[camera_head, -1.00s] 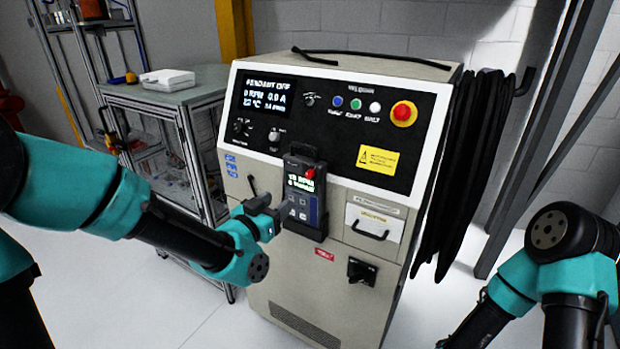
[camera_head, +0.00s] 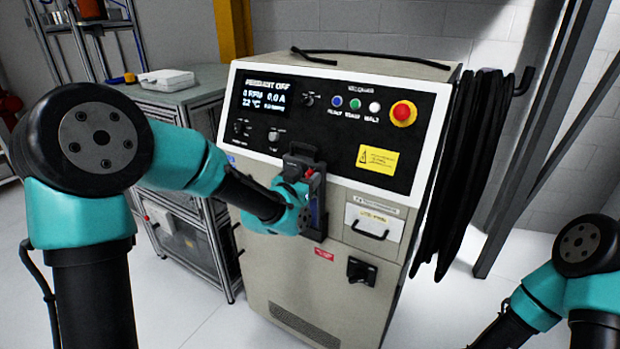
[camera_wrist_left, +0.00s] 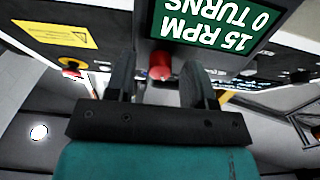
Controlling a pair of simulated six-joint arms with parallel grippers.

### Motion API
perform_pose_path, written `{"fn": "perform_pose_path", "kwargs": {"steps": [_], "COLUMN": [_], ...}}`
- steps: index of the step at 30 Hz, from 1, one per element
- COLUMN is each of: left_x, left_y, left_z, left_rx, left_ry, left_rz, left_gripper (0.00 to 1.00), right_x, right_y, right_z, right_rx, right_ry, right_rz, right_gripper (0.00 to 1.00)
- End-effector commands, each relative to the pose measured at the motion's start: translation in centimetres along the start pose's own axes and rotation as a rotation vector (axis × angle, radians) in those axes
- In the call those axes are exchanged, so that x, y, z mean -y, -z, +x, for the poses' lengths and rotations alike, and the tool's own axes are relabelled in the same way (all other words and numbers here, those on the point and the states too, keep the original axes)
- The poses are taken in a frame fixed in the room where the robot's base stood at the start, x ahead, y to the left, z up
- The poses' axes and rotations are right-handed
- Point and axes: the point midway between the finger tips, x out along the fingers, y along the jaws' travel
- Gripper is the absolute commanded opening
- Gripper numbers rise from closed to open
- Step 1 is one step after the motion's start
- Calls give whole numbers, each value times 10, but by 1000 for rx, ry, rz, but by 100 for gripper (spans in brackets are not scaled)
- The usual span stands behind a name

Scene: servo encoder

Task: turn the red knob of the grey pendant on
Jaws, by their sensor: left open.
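The grey pendant (camera_head: 322,212) hangs on the front of the beige cabinet, mostly hidden behind my left wrist in the head view. In the left wrist view the red knob (camera_wrist_left: 162,66) lies between the two open fingers of my left gripper (camera_wrist_left: 165,80), apart from both as far as I can see. The pendant's green screen (camera_wrist_left: 215,22) there reads 15 RPM, 0 TURNS, upside down. My right gripper is out of the head view; only its arm shows at the lower right.
The cabinet panel (camera_head: 330,125) has a display reading PENDANT OFF, several small buttons and a red emergency button (camera_head: 403,113). A drawer handle (camera_head: 370,230) and a black switch (camera_head: 361,271) lie below. Black cables (camera_head: 462,170) hang at its right side.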

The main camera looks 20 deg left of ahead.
Motion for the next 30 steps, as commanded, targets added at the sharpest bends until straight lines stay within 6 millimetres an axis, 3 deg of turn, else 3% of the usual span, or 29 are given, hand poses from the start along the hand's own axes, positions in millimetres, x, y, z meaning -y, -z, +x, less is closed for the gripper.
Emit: {"fn": "perform_pose_path", "kwargs": {"steps": [7,22,30], "left_x": [0,0,0], "left_y": [0,0,0], "left_z": [0,0,0], "left_rx": [0,0,0], "left_ry": [0,0,0], "left_rz": [0,0,14], "left_gripper": [49,1,0], "right_x": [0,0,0], "right_y": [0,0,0], "right_z": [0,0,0], "right_rx": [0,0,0], "right_ry": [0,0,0], "right_rz": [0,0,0], "right_gripper": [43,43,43]}}
